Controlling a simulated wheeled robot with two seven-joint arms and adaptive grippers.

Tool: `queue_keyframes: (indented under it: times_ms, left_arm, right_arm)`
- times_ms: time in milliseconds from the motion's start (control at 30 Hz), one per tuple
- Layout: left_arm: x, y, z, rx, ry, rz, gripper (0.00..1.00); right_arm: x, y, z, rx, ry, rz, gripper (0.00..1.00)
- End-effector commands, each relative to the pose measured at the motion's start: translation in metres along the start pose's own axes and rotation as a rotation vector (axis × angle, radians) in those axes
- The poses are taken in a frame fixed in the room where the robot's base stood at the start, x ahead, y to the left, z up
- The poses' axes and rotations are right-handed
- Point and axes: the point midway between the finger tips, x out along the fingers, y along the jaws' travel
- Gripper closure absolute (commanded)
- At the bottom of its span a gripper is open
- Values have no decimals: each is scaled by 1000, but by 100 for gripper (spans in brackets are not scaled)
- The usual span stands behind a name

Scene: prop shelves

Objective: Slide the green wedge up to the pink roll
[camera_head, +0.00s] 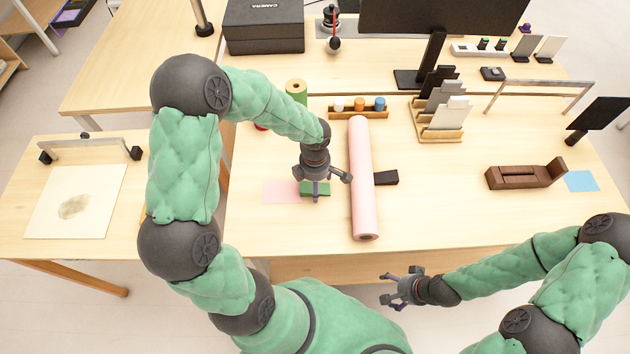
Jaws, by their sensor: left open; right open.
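The pink roll (362,180) lies lengthwise on the table, its near end toward me. The green wedge (322,191) lies just left of the roll with a small gap between them, partly hidden under my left gripper. My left gripper (319,192) is open and points down over the wedge; whether its fingers touch the wedge I cannot tell. A black wedge (385,178) lies against or close to the roll's right side. My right gripper (389,288) is open and empty, in front of the table's near edge.
A flat pink sheet (281,192) lies left of the green wedge. A wooden rack with small jars (357,112) stands behind the roll. A card holder (441,120) and a dark brown wooden block (525,175) stand to the right.

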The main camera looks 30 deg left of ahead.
Motion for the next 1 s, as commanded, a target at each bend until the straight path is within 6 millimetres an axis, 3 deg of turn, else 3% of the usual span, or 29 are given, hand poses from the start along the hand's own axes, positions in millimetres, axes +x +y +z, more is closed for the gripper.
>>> queue_keyframes:
  times_ms: [33,233,333,367,433,1000]
  left_arm:
    - [0,0,0,0,0,0,19]
    - [0,0,0,0,0,0,75]
    - [0,0,0,0,0,-1,77]
    - [0,0,0,0,0,-1,53]
    - [0,0,0,0,0,-1,71]
    - [2,-3,15,3,0,-2,71]
  right_arm:
    - [0,0,0,0,0,0,17]
    - [0,0,0,0,0,0,17]
    - [0,0,0,0,0,0,17]
    - [0,0,0,0,0,0,17]
    - [0,0,0,0,0,0,17]
    - [8,3,0,0,0,0,17]
